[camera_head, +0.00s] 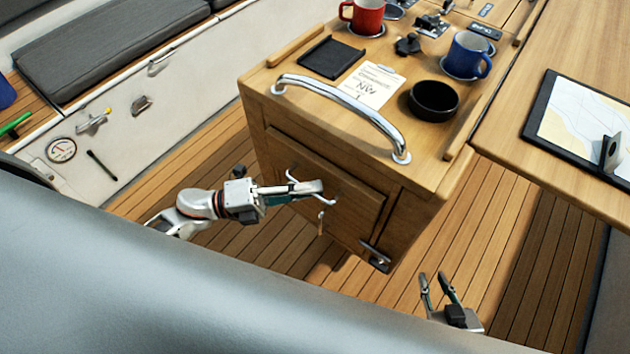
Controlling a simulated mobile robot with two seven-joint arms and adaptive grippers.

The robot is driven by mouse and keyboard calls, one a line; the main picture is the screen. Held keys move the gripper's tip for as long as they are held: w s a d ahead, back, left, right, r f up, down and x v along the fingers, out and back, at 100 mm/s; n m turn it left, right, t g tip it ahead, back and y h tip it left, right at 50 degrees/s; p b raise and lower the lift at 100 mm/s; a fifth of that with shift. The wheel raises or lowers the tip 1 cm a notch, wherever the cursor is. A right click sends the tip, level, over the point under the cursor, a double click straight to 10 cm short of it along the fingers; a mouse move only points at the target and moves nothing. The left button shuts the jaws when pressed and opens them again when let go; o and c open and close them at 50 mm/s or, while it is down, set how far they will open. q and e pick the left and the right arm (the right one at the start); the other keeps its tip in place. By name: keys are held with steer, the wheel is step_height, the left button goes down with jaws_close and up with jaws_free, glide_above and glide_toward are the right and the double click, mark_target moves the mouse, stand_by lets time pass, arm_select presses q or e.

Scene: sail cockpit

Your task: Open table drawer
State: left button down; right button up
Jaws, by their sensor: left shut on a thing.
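The wooden table drawer (352,213) is in the end face of the wooden table (262,108), below its top. Its front looks about level with the frame around it, though I cannot tell if there is a small gap. My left gripper (312,190) is shut on the metal drawer handle (326,202) at the front's left part and partly hides it. A small tag or key (320,226) hangs below the handle. My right gripper (438,290) is open and empty, low over the floor to the right of the table.
A chrome grab rail (345,104) runs along the near edge of the table top. A red mug (368,16), a blue mug (466,56) and a black round bowl (433,101) stand on top. A dark latch (374,256) sits low on the end face. Slatted floor (460,238) is clear around it.

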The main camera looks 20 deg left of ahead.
arm_select(q)
steer(key=s+a, duration=0.4)
steer(key=s, duration=0.7)
steer(key=s+a, duration=0.4)
steer(key=s, duration=0.7)
steer(key=shift+p, duration=0.35)
steer(key=c, duration=2.4)
jaws_free()
steer(key=shift+c, duration=0.2)
steer(key=shift+s+a, duration=0.1)
steer(key=v, duration=1.2)
